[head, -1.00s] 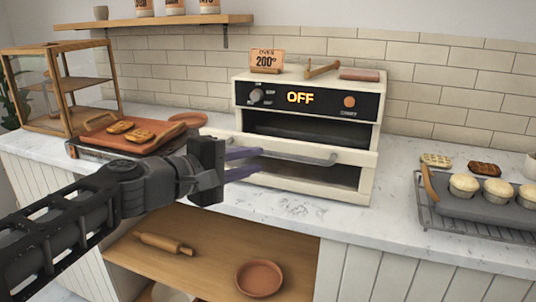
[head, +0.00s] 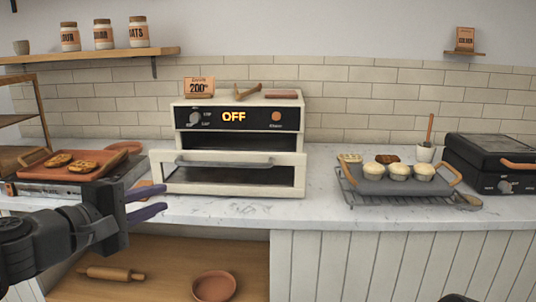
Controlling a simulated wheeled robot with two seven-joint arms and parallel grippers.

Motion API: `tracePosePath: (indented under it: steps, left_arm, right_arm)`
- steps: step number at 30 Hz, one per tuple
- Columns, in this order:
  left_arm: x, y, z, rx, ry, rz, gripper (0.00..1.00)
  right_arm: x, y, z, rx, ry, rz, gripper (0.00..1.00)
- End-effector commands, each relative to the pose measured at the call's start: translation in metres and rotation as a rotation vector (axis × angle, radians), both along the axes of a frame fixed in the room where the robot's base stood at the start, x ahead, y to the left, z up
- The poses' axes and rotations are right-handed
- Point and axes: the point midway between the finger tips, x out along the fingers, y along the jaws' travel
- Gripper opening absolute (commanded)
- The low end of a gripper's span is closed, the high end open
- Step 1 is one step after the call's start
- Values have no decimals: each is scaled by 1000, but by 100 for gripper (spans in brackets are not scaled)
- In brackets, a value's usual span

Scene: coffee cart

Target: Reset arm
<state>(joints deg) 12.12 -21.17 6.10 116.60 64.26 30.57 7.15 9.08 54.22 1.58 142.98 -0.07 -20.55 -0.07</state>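My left gripper (head: 150,202) is in the head view at the lower left, in front of the counter edge. Its two purple fingers are apart with nothing between them. It is left of and below the cream oven (head: 239,118), not touching it. The oven display reads OFF. Its front door (head: 230,172), with a metal handle, leans outward at the top, with a dark gap above it. My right gripper's fingers are not visible; only a small dark shape shows at the bottom edge on the right.
A grey muffin tray (head: 385,186) sits on a rack at the right, beside a black press (head: 495,160). A rolling pin (head: 110,273) and bowl (head: 215,287) are on the lower shelf.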

Motion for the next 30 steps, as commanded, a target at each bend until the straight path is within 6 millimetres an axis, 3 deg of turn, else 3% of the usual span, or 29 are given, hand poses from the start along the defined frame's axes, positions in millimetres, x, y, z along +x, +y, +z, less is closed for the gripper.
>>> tracePosePath:
  steps: [8, 11, 17, 20, 23, 26, 30]
  left_arm:
    - [12, 33, -29, 180, 4, 121, 22]
    - [18, 41, -52, 248, 28, 143, 22]
    - [32, 51, -120, 402, 107, 156, 22]
    - [37, 52, -166, 496, 157, 140, 22]
    - [39, 47, -226, 608, 218, 96, 22]
    - [32, 34, -305, 739, 285, 7, 22]
    - [0, -1, -412, 892, 348, -182, 22]
  right_arm:
    - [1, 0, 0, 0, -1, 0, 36]
    - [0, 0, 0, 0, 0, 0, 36]
    - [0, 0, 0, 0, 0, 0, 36]
    - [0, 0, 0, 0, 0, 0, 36]
    - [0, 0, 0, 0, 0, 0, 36]
    - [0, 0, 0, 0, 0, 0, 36]
    - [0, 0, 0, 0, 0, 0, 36]
